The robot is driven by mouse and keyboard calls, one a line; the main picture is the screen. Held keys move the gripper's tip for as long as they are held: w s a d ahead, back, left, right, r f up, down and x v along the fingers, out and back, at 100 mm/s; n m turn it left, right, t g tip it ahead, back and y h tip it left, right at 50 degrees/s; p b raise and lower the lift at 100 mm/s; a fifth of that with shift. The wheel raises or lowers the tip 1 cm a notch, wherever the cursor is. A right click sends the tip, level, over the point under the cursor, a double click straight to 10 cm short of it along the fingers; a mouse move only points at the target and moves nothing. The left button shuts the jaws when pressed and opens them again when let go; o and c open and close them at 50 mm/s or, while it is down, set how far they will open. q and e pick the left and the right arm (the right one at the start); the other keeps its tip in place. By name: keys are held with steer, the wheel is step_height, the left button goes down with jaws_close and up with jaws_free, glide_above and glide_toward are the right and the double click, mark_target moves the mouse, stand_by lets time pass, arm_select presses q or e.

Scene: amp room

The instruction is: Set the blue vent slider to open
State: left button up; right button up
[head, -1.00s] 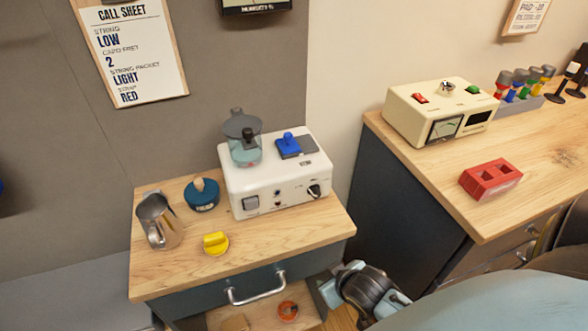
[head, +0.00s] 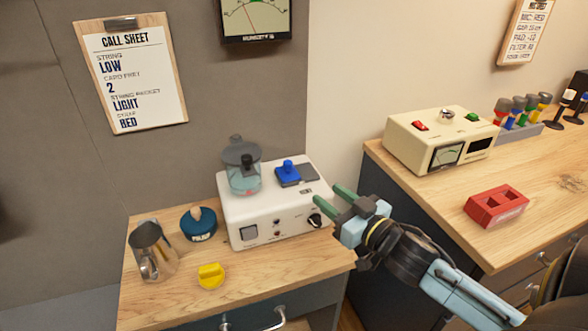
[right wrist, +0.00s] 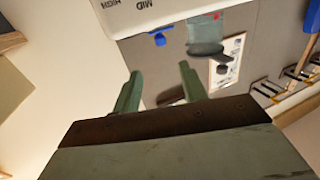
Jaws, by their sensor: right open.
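The blue vent slider (head: 289,168) is a blue knob on a blue plate on top of the white box (head: 270,215), at the right of its top face, with a grey strip to the right of the plate. The slider also shows in the right wrist view (right wrist: 159,38). My right gripper (head: 333,195) is open and empty, with its green fingers beside the white box's right end, to the right of and below the slider in the head view. Its fingers also show in the right wrist view (right wrist: 158,88), apart from the slider. My left gripper is not in view.
A clear canister (head: 242,170) with a grey lid stands left of the slider. A metal jug (head: 153,250), a blue round container (head: 198,226) and a yellow knob (head: 211,275) stand on the wooden top. A cream box (head: 440,140) and red block (head: 496,207) occupy the right counter.

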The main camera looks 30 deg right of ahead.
mark_target(291, 166)
steer(key=w, duration=0.9)
steer(key=w+a, duration=0.1)
steer(key=w, duration=0.3)
steer(key=shift+w+b, duration=0.15)
steer(key=shift+b, duration=0.25)
steer(key=shift+c, duration=0.2)
jaws_close()
